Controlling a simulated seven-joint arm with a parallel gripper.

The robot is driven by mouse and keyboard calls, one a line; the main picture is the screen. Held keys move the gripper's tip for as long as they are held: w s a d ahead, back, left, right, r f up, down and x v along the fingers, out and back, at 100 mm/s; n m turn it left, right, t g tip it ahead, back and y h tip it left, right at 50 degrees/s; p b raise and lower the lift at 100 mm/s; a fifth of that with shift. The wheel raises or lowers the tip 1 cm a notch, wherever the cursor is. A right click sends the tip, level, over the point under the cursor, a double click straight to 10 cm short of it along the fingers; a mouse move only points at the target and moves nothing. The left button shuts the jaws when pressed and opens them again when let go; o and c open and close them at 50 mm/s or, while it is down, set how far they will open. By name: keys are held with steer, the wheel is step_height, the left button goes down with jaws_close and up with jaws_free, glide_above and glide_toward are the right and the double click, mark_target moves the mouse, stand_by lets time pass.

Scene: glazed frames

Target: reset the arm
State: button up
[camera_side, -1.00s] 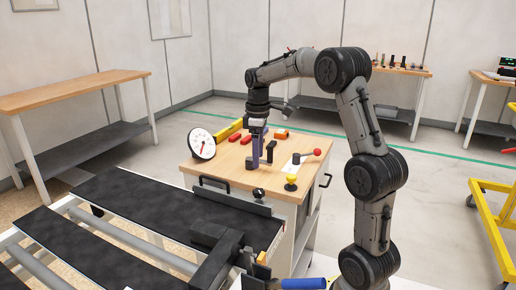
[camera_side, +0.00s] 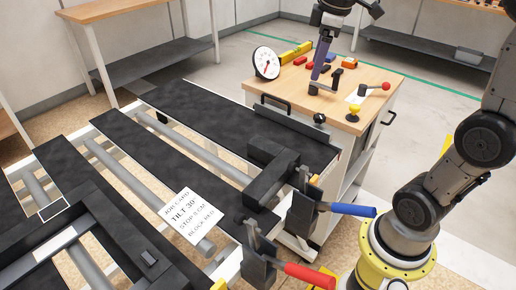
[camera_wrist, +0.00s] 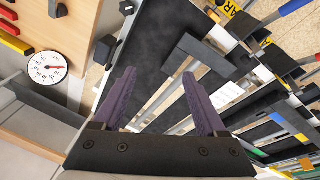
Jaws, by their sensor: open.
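My gripper (camera_side: 319,66) hangs over the wooden cabinet top (camera_side: 375,78) in the side view, its purple fingers pointing down and slightly tilted. In the wrist view my gripper (camera_wrist: 160,95) has its two purple fingers wide apart, with nothing between them. The fingertips are near a black handle-like part (camera_side: 336,78) on the cabinet top; whether they touch it I cannot tell. A dial gauge (camera_side: 266,63) stands left of the gripper. The upper part of my arm is cut off by the frame.
A black-slatted bench (camera_side: 215,115) lies in front of the cabinet, with a job card (camera_side: 192,215). Toggle clamps with a blue handle (camera_side: 352,210) and a red handle (camera_side: 309,275) stand at its right.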

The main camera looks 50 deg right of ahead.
steer(key=s+a+t, duration=0.2)
steer(key=s+a, duration=0.6)
steer(key=s, duration=0.1)
steer(key=s+a+f+m+t, duration=0.1)
steer(key=s+a+f+m, duration=0.1)
steer(key=s+f+m, duration=0.3)
step_height(320, 180, down, 3)
steer(key=shift+s+a+f+y, duration=0.1)
steer(key=shift+s+a+y, duration=0.1)
steer(key=shift+s+y, duration=0.25)
